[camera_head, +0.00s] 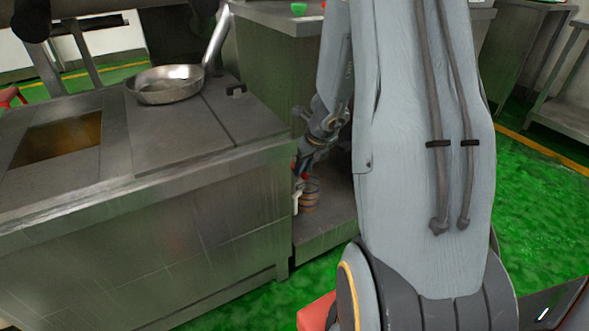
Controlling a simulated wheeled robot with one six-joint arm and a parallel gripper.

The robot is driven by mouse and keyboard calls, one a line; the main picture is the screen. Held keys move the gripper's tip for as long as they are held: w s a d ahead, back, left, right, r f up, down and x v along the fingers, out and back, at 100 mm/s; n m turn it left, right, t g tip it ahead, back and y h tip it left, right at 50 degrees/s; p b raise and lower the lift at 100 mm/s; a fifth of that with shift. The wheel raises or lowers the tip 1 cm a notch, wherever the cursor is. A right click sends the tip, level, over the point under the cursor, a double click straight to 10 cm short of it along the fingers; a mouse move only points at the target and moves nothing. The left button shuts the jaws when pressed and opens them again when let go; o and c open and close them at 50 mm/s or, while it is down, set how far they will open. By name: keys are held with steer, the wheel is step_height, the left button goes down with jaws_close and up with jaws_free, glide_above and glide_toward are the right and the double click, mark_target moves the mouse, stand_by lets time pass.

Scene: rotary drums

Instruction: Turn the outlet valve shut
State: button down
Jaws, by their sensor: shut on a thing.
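A steel cooking unit with an open well (58,138) fills the left. The outlet valve (295,168) shows as a small bit of red at the unit's right side, with a pale spout (297,199) below it. My gripper (301,173) reaches down to the valve and is shut on its handle. The fingers are small and dark here, and the handle's angle cannot be told. A striped round container (311,194) stands beside the spout on a low steel shelf, partly hidden by my arm.
A steel pan (166,84) with a long raised handle sits on the unit's top. A steel counter (280,20) with a green item (299,8) stands behind. My arm blocks the middle right. Green floor (530,200) is clear on the right.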

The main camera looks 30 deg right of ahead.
steer(key=c, duration=1.7)
jaws_free()
steer(key=shift+r, duration=0.1)
steer(key=shift+p+v, duration=2.4)
steer(key=shift+v, duration=1.4)
steer(key=shift+s, duration=0.1)
